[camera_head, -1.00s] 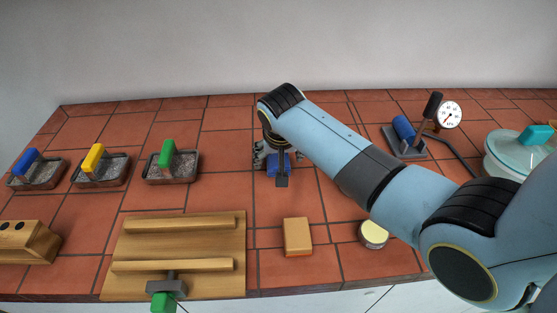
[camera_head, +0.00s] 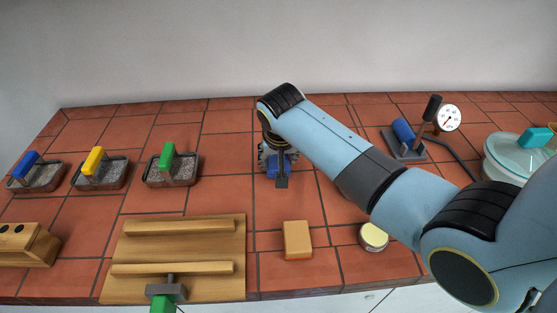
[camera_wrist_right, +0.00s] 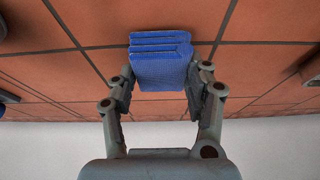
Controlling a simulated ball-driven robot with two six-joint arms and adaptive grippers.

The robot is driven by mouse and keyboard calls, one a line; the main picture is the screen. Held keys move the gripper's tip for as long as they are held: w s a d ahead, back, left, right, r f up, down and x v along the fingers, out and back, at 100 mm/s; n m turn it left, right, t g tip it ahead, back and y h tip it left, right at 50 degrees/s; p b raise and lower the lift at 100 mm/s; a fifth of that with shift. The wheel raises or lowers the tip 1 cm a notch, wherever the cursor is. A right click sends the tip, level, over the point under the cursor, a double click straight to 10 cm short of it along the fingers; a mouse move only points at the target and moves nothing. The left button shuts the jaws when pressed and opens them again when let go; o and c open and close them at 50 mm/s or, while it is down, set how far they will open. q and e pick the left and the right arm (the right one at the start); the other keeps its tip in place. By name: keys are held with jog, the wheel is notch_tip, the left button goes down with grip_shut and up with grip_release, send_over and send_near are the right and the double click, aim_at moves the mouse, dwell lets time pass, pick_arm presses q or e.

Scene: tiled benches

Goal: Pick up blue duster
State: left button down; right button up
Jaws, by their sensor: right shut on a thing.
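The blue duster (camera_wrist_right: 160,62) is a folded blue cloth with ridged layers. In the right wrist view it sits between the two grey fingers of my right gripper (camera_wrist_right: 161,82), which is shut on it from both sides. In the head view the duster (camera_head: 273,168) is mostly hidden behind my right wrist, with some blue showing low on the tiles. My right gripper (camera_head: 277,162) points down there. I cannot tell whether the duster is clear of the bench. My left gripper is not in view.
Three grey trays with blue (camera_head: 25,163), yellow (camera_head: 93,160) and green (camera_head: 167,155) handles stand at left. A wooden board (camera_head: 190,247), a tan block (camera_head: 297,240) and a small round tin (camera_head: 373,237) lie in front. A gauge device (camera_head: 449,117) and a glass-lidded pot (camera_head: 515,150) stand right.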

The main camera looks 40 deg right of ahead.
jog(key=r, duration=0.2)
jog(key=d+r, duration=0.1)
jog(key=r, duration=0.1)
jog(key=shift+s+d, duration=0.1)
jog(key=shift+s, duration=0.15)
jog(key=s+d+r+b, duration=0.1)
jog(key=s+d+r, duration=0.4)
jog(key=d, duration=0.4)
jog(key=shift+r+b, duration=0.35)
jog(key=shift+r, duration=0.35)
jog(key=shift+s, duration=0.1)
jog(key=o, duration=0.4)
jog(key=c, duration=0.7)
